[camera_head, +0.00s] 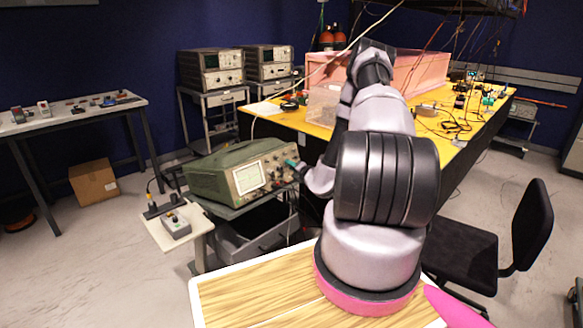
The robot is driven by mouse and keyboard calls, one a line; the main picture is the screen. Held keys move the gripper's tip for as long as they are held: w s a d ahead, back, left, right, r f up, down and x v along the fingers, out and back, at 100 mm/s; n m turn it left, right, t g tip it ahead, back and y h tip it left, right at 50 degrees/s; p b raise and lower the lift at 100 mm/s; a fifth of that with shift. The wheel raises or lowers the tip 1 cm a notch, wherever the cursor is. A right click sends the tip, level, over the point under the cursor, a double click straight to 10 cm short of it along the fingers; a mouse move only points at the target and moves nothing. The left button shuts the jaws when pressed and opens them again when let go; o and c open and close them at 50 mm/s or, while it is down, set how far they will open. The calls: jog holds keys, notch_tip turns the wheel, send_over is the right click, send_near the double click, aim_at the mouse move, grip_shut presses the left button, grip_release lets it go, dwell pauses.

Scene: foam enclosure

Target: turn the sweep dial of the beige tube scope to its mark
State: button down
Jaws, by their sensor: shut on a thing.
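A tube scope (225,172) with an olive-green case and a pale beige-grey front panel sits on a cart left of my arm. Its lit screen (249,178) is on the left of the panel, with several knobs to the right. My gripper (291,164), with teal fingertips, is at the right end of this panel and is shut on a knob there. The fingers hide the knob, so its mark and pointer cannot be made out. Two beige scopes (210,68) (268,62) stand on carts at the back, away from my gripper.
A small shelf with a grey switch box (176,225) stands left of the scope's cart. A yellow-topped bench (432,160) with a pink foam enclosure (425,68) lies behind my arm. A black chair (465,255) is at the right.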

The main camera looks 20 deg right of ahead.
jog(key=c, duration=0.7)
grip_release()
jog(key=s, duration=0.3)
jog(key=s+r, duration=0.1)
jog(key=s, duration=0.3)
jog(key=s+r, duration=0.1)
jog(key=s, duration=0.2)
jog(key=shift+s+d, duration=0.3)
jog(key=shift+s, duration=0.05)
